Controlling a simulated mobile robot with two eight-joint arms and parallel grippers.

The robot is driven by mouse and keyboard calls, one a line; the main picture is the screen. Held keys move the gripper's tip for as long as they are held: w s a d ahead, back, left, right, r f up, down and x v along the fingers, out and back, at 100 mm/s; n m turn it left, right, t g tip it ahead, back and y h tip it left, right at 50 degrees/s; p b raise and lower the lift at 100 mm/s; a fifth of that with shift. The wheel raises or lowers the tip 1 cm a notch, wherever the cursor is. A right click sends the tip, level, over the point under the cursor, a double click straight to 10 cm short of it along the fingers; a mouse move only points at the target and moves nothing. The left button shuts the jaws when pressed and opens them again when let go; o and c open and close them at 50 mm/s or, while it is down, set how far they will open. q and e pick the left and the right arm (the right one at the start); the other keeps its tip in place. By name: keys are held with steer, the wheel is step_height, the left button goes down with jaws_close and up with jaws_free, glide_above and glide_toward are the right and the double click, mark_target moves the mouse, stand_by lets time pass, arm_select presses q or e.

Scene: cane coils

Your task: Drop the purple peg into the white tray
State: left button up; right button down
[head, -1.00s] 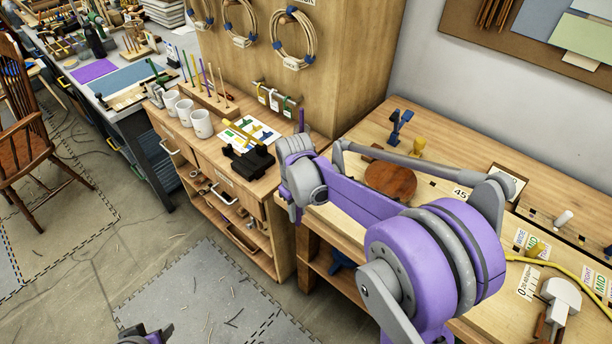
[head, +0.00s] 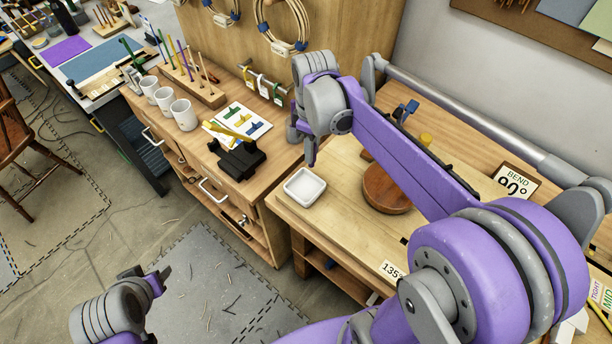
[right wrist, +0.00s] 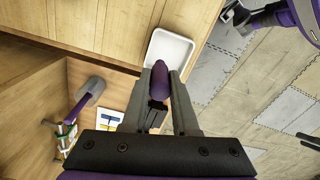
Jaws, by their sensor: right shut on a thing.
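The white tray (head: 304,187) sits at the near left corner of the wooden bench, below my right gripper (head: 305,140). In the right wrist view the tray (right wrist: 170,47) lies just beyond the fingertips. My right gripper (right wrist: 160,88) is shut on the purple peg (right wrist: 160,78), held between its fingers. The peg appears apart from the tray, above its near edge in that view; its lower end is partly hidden. My left gripper (head: 148,276) is low at the left over the floor, its fingers apart and empty.
A round brown wooden disc (head: 385,190) is right of the tray. A black stand with a yellow piece (head: 238,158), white mugs (head: 184,115) and a peg rack (head: 190,82) stand on the cabinet at left. A gap separates cabinet and bench.

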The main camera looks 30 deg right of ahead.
mark_target(311, 166)
steer(key=shift+s+a+f, duration=0.1)
steer(key=shift+s+f, duration=0.15)
steer(key=shift+f, duration=0.15)
arm_select(q)
steer(key=s+f+b, duration=0.1)
steer(key=f, duration=0.1)
steer(key=s+f+b, duration=0.1)
steer(key=shift+s+a+f, duration=0.15)
steer(key=shift+s+f, duration=0.25)
arm_select(e)
step_height(311, 166, down, 5)
steer(key=shift+s+f, duration=0.1)
steer(key=c, duration=0.8)
jaws_free()
steer(key=shift+o, duration=1)
step_height(311, 166, up, 11)
arm_select(q)
steer(key=shift+w+r, duration=0.25)
steer(key=shift+r, duration=0.1)
